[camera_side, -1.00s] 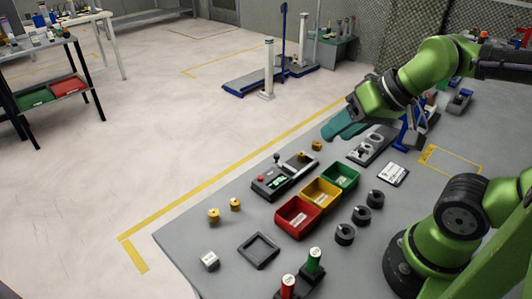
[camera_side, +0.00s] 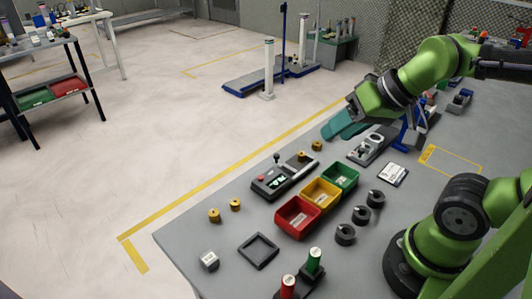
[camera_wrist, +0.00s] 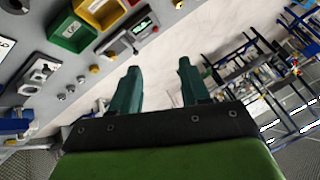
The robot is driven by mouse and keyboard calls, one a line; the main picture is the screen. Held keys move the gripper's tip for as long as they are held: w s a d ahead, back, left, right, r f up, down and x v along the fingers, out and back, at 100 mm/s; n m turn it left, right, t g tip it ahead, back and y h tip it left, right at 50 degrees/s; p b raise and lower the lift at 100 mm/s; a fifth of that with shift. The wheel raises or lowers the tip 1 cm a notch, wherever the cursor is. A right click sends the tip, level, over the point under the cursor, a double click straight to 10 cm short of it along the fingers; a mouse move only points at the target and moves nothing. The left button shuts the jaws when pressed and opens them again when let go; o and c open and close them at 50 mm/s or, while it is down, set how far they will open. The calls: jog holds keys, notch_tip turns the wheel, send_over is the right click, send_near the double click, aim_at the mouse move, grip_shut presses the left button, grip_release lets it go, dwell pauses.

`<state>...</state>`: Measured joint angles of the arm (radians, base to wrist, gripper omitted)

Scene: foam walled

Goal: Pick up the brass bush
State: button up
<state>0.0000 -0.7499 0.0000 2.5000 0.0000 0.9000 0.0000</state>
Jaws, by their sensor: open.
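Several small brass pieces are in view, and I cannot tell for sure which is the brass bush. Two short brass pieces stand at the table's left side in the side view: one brass piece (camera_side: 214,215) and another brass piece (camera_side: 235,204). A third brass piece (camera_side: 317,146) stands near the far edge, behind the green bin; a brass piece (camera_wrist: 95,69) also shows in the wrist view. My gripper (camera_side: 340,130) hangs above the table's far edge, right of the third piece. In the wrist view my gripper (camera_wrist: 158,67) has its teal fingers apart, with nothing between them.
Red (camera_side: 297,217), yellow (camera_side: 321,194) and green (camera_side: 340,177) bins stand mid-table. A grey control box (camera_side: 284,178) with a lever lies behind them. A grey block (camera_side: 366,151) is near my gripper.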

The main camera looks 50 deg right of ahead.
jog(key=shift+c, duration=0.6)
jog(key=w+d+f+m+g+y, duration=0.1)
jog(key=w+d+f+m+g, duration=0.4)
jog(key=w+d, duration=0.45)
jog(key=w+d+f+m+g+y, duration=0.15)
jog(key=w+d+f+m, duration=0.25)
jog(key=w+d+m, duration=0.55)
send_over(302, 153)
jog(key=d, duration=0.2)
jog(key=shift+n+g, duration=0.25)
jog(key=shift+g, duration=0.1)
notch_tip(302, 153, down, 8)
jog(key=shift+a+r, duration=0.1)
jog(key=shift+r, duration=0.15)
jog(key=shift+d+x, duration=0.15)
jog(key=shift+x, duration=0.9)
jog(key=shift+d+x, duration=0.15)
jog(key=shift+x, duration=0.85)
jog(key=shift+d+x, duration=0.2)
jog(key=shift+x, duration=0.85)
jog(key=shift+f, duration=0.2)
